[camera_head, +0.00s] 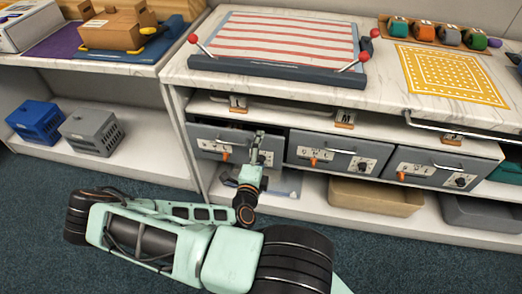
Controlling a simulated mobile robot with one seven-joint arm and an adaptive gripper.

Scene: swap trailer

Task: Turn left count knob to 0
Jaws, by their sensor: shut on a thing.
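The left grey drawer front (206,133) has a white printed panel and an orange lever (226,155) on its left part. My gripper (257,142) is at the right part of this front, pointing into it. It is shut at the spot where the left count knob sits, judging by the matching fronts. The knob and its marks are hidden behind the fingers, so its setting cannot be read. The middle front has a black knob (361,166) and the right front has another black knob (461,182), both uncovered.
Bar handles stick out from the middle drawer (306,146) and right drawer (410,164). A marble counter (385,95) overhangs them, with a striped board (285,40) on top. A tan bin (376,198) stands on the shelf below. Blue carpet (390,255) lies in front.

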